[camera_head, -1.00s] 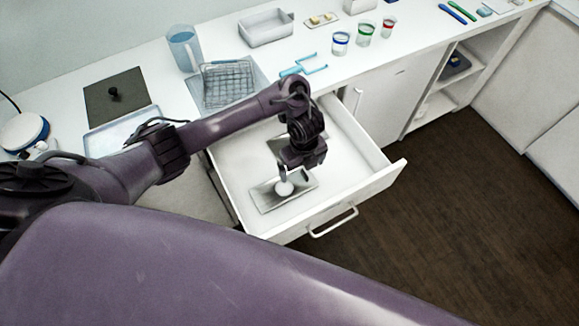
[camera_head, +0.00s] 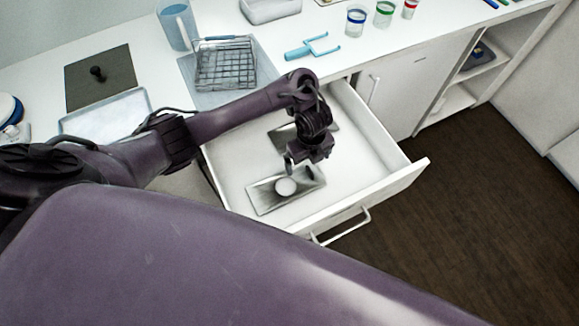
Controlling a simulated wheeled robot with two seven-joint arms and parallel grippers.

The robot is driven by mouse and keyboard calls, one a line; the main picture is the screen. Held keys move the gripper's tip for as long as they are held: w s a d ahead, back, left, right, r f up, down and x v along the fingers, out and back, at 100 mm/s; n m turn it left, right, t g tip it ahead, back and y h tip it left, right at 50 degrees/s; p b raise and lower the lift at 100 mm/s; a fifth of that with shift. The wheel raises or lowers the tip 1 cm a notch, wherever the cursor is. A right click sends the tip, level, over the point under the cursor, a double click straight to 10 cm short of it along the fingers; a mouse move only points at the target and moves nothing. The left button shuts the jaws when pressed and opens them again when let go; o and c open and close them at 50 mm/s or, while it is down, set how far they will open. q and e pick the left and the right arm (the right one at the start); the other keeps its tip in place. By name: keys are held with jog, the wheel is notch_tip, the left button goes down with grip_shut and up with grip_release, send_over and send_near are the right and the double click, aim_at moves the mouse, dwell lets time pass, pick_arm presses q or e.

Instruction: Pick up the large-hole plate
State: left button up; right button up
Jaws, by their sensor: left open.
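A grey rectangular plate (camera_head: 264,197) lies flat in the open white drawer (camera_head: 350,172), near its front. A large round white hole shows in the plate's middle. A second grey plate (camera_head: 284,136) lies further back in the drawer. My left arm hides part of it, so I cannot tell its hole size. My left gripper (camera_head: 300,169) is open and empty, pointing down over the far right part of the front plate. I cannot tell how high it is above the plate. My right gripper is not in view.
The drawer's walls surround the plates. Dark floor (camera_head: 440,220) lies to the right.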

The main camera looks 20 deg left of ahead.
aim_at(307, 175)
pick_arm(q)
jog(key=f, duration=0.6)
jog(key=shift+s+d+f, duration=0.15)
jog(key=shift+s+f, duration=0.05)
jog(key=shift+f, duration=0.05)
jog(key=c, duration=0.9)
jog(key=shift+c, duration=0.6)
jog(key=shift+r, duration=0.15)
